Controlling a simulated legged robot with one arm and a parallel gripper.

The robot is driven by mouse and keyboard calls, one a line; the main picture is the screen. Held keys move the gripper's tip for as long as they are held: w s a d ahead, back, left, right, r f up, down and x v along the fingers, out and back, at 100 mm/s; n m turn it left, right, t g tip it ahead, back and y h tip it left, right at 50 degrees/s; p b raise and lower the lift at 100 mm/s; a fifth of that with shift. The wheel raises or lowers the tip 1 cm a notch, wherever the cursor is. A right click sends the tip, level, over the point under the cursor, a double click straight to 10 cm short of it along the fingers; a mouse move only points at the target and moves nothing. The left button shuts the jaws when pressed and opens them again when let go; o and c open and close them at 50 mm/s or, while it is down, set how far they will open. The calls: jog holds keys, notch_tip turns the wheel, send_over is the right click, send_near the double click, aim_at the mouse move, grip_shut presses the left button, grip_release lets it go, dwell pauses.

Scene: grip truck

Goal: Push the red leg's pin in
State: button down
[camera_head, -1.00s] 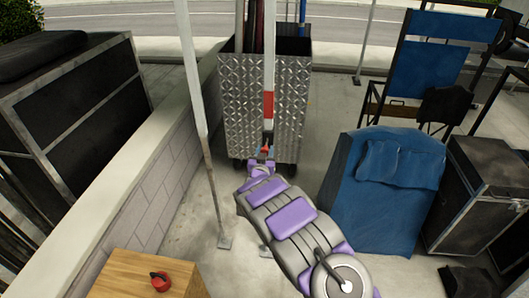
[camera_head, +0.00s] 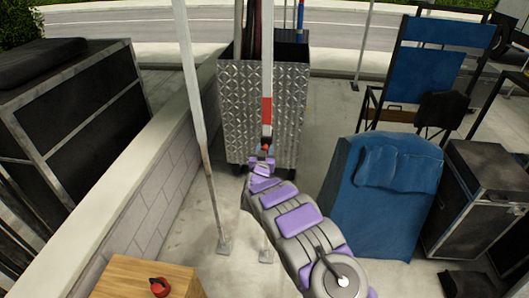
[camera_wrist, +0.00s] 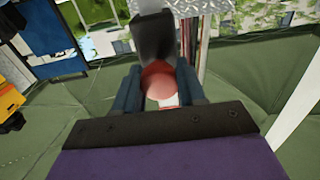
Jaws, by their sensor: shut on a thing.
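The red leg (camera_head: 266,112) is a pale upright pole with a red band, standing in front of the metal cart. Its pin shows as a small red knob (camera_head: 265,147) below the band. In the wrist view the rounded red pin knob (camera_wrist: 158,80) sits between my two dark blue fingers, against a dark grey block (camera_wrist: 153,38). My gripper (camera_head: 263,152) is at the leg, shut on the red knob; it also fills the middle of the wrist view (camera_wrist: 157,88). The pin's shaft is hidden, so its depth cannot be told.
A diamond-plate cart (camera_head: 236,110) stands behind the leg. A second pale pole (camera_head: 196,100) is to the left, near a low block wall (camera_head: 150,185). A blue-covered object (camera_head: 375,215) is to the right. A red-topped item (camera_head: 159,287) is on a wooden box (camera_head: 125,280).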

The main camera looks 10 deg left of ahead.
jog(key=shift+w+a+r, duration=0.1)
jog(key=shift+r, duration=0.1)
jog(key=c, duration=1)
grip_release()
jog(key=shift+f, duration=0.1)
jog(key=shift+o, duration=0.7)
jog(key=shift+w+f, duration=0.15)
jog(key=shift+w, duration=0.1)
jog(key=shift+o, duration=0.9)
jog(key=shift+s+a, duration=0.1)
jog(key=shift+a, duration=0.05)
jog(key=shift+s+d, duration=0.1)
jog(key=shift+d, duration=0.1)
jog(key=shift+s, duration=0.25)
jog(key=s+a+p, duration=0.1)
jog(key=s+p, duration=0.1)
jog(key=s, duration=1.4)
jog(key=shift+s+p, duration=0.35)
